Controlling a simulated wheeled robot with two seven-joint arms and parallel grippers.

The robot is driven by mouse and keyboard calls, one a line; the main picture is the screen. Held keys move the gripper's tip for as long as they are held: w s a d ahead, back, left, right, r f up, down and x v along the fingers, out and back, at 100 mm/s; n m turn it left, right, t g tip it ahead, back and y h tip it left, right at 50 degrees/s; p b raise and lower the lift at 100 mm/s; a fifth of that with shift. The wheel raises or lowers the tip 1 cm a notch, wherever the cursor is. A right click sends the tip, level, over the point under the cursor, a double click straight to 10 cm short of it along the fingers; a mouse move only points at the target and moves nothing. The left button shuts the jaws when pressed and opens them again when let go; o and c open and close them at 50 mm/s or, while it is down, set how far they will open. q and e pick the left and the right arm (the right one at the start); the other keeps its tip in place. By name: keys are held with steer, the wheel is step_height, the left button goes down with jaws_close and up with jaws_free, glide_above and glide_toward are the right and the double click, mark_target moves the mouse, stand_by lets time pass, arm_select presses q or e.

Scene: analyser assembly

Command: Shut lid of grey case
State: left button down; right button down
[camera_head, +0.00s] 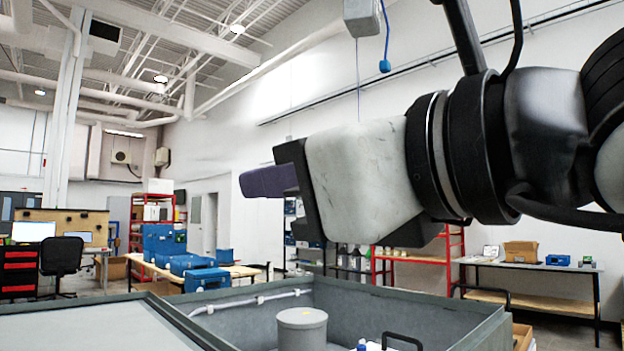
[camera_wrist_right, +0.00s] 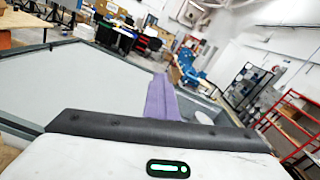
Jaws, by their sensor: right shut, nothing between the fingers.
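The grey case (camera_head: 400,292) fills the bottom of the head view, and its right part stands open. Inside are a grey cylinder (camera_head: 302,328), a white tube along the far wall, and a black handle. A flat grey panel with a raised rim, which looks like the lid (camera_head: 80,328), lies at the left beside the opening. My right gripper (camera_head: 268,181) reaches in from the right, above the case and apart from it. Its purple fingers are shut and empty, pointing left; they also show in the right wrist view (camera_wrist_right: 161,98), with the grey panel beyond. My left gripper is not in view.
Behind the case, blue cases (camera_head: 190,262) sit on a table. A bench (camera_head: 530,285) stands at the back right and red shelving (camera_head: 445,250) behind my arm. A blue-tipped cable (camera_head: 384,66) hangs at the top. Space above the case left of my gripper looks free.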

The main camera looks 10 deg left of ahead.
steer(key=c, duration=2.5)
jaws_free()
steer(key=o, duration=0.8)
steer(key=shift+o, duration=0.2)
arm_select(q)
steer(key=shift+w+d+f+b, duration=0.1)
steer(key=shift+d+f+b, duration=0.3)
steer(key=shift+b, duration=0.7)
arm_select(e)
steer(key=v, duration=1)
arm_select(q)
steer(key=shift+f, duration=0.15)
arm_select(e)
steer(key=shift+s, duration=0.1)
